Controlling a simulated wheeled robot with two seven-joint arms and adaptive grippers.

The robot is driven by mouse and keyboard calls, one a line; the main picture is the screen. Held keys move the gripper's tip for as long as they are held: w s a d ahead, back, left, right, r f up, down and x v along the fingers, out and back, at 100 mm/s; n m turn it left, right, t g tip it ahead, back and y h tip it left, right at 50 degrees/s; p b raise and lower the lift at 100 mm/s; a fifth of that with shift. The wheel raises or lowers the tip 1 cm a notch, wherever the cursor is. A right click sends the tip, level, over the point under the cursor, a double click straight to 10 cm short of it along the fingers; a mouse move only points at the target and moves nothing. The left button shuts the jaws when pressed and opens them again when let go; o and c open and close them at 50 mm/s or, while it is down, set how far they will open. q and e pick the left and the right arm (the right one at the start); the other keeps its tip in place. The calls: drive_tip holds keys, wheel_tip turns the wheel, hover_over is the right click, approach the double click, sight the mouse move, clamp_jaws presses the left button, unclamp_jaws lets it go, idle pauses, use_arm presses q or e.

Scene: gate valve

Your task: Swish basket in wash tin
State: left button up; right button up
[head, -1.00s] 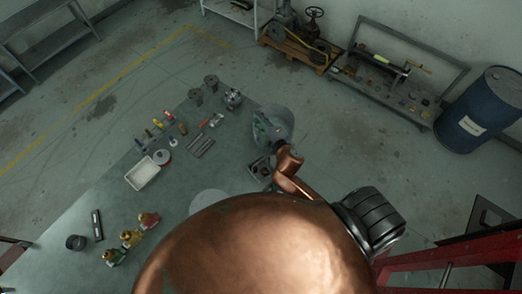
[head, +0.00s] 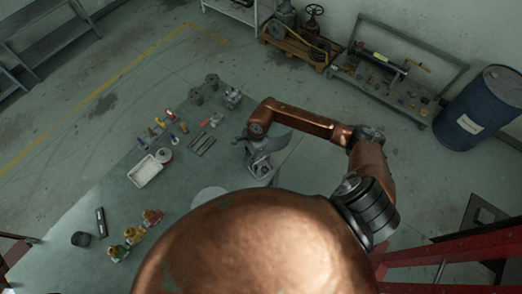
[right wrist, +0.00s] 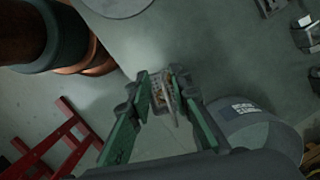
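A small light mesh basket (right wrist: 161,98) with a thin upright handle shows between my fingers in the right wrist view. In the head view a squarish metal tin (head: 261,168) stands near the table's right edge, partly hidden by my right gripper (head: 252,148). I cannot tell from these views whether the basket sits inside it. The green fingers of the right gripper (right wrist: 165,88) are apart, one on each side of the handle, with visible gaps. My left gripper is in neither view.
A white tray (head: 146,172), several bottles (head: 134,234), rods (head: 203,144) and a pale disc (head: 208,196) are on the table. My head hides the lower middle.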

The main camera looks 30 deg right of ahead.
drive_tip(key=d+h, duration=0.1)
drive_tip(key=d, duration=0.3)
drive_tip(key=d+h, duration=0.1)
drive_tip(key=d, duration=0.1)
drive_tip(key=shift+w+d+f+n+h, duration=0.15)
drive_tip(key=shift+d+f+n+h, duration=0.15)
drive_tip(key=shift+f, duration=0.1)
drive_tip(key=shift+a+f+b, duration=0.1)
drive_tip(key=shift+f+b, duration=0.75)
drive_tip(key=shift+f, duration=1)
drive_tip(key=shift+f+b, duration=1.4)
drive_tip(key=shift+f, duration=0.2)
clamp_jaws()
drive_tip(key=shift+r, duration=0.15)
